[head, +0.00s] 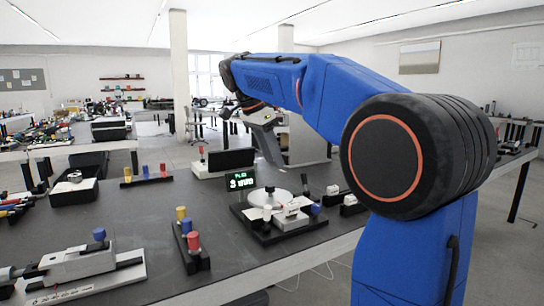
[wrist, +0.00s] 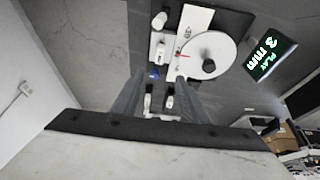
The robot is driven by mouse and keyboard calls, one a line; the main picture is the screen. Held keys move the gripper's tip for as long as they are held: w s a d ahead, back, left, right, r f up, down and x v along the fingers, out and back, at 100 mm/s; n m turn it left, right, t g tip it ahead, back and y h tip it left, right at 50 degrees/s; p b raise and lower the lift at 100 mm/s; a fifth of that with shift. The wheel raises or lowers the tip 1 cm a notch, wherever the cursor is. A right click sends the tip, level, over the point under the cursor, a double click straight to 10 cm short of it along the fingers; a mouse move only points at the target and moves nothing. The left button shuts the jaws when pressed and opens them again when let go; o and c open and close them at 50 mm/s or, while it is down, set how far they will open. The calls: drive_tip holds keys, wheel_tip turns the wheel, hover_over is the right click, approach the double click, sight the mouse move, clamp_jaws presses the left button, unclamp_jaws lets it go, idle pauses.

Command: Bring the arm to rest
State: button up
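My blue arm reaches out from the right of the head view and bends down at its wrist. My gripper (wrist: 160,85) hangs above the dark table (head: 120,215), pointing down. In the wrist view its two grey fingers stand apart, and I see nothing held between them. A device with a white round disc (head: 270,197) and a small display with green text (head: 241,181) stands on the table below. In the wrist view the disc (wrist: 208,55) and display (wrist: 270,55) lie beyond the fingertips. The head view hides much of the gripper's tip.
A rack with yellow, blue and red knobs (head: 191,243) and a grey clamp-like fixture (head: 85,262) stand on the table at the left. A black tray (head: 72,191) and a dark upright panel (head: 231,160) stand farther back. Bare tabletop lies between them.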

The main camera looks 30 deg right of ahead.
idle(0.5)
drive_tip(key=s+a+f+n+t+y, duration=0.2)
drive_tip(key=s+a+f+n, duration=0.2)
drive_tip(key=s+f+n, duration=0.4)
drive_tip(key=s+a+f+n+t+y, duration=0.2)
drive_tip(key=s+f+n, duration=0.7)
drive_tip(key=s+f, duration=1.1)
drive_tip(key=shift+s+a+f+n+t+y, duration=0.3)
drive_tip(key=shift+s+a+f, duration=0.1)
drive_tip(key=shift+s+a, duration=0.7)
drive_tip(key=shift+o, duration=0.7)
drive_tip(key=shift+w+a, duration=0.1)
